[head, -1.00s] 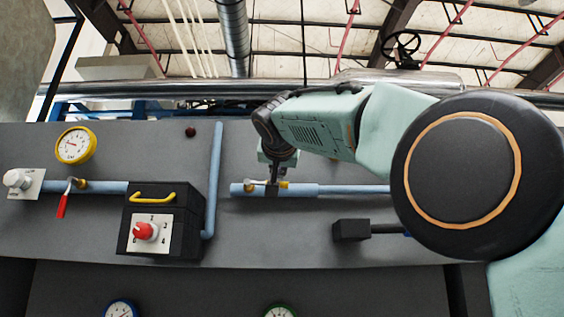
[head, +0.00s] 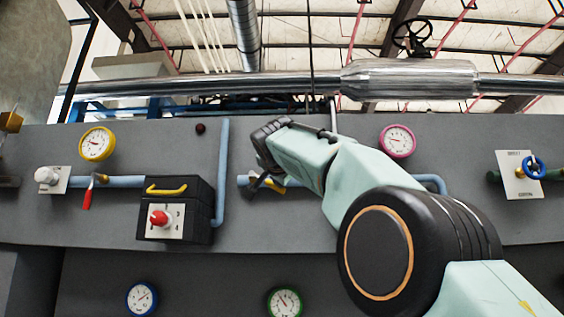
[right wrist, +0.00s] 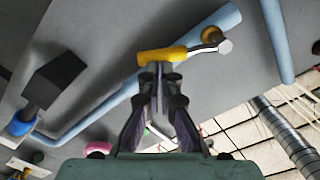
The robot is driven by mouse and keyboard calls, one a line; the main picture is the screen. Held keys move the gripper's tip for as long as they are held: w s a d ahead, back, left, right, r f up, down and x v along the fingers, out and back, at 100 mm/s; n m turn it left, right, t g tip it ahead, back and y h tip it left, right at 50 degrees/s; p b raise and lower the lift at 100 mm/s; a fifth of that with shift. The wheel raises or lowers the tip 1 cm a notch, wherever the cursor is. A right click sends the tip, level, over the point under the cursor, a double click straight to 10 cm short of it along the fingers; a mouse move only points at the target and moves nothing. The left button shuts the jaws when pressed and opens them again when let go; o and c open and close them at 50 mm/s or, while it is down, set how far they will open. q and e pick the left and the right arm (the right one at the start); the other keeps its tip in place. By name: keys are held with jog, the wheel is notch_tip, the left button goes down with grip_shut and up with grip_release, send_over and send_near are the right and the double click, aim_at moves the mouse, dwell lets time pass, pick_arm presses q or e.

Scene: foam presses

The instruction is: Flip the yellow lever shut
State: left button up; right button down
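The yellow lever (right wrist: 160,55) sits on a blue pipe (right wrist: 105,112), its handle running along the pipe from a metal pivot (right wrist: 214,42). In the head view the lever (head: 276,186) is partly hidden by my right gripper (head: 262,181). In the right wrist view my right gripper (right wrist: 158,68) has its fingertips close together at the yellow handle's near edge. The fingers look shut, with no handle visible between them; whether they touch it I cannot tell. My left gripper is out of view.
A black box (head: 196,212) with a red knob and a yellow handle stands left of the lever. A red lever (head: 88,198) is farther left. A pink gauge (head: 397,141) and a blue valve wheel (head: 534,167) are to the right.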

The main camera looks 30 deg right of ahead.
jog(key=shift+w+a+f+m+b, duration=0.15)
jog(key=shift+f+m+b, duration=0.15)
jog(key=shift+f+m, duration=0.15)
jog(key=shift+w+a+f+m+b, duration=0.1)
jog(key=shift+f+m+b, duration=0.2)
jog(key=shift+m, duration=0.15)
jog(key=shift+w+a+f+m+b, duration=0.35)
jog(key=shift+w+a+f+m, duration=0.3)
jog(key=shift+a+f, duration=0.2)
jog(key=shift+w+a+f+m+b, duration=0.35)
jog(key=shift+w+a+f+m, duration=0.25)
jog(key=shift+a+f, duration=0.2)
jog(key=shift+w+a+f, duration=0.1)
jog(key=shift+w+a, duration=0.05)
jog(key=shift+a, duration=0.1)
jog(key=shift+d, duration=0.1)
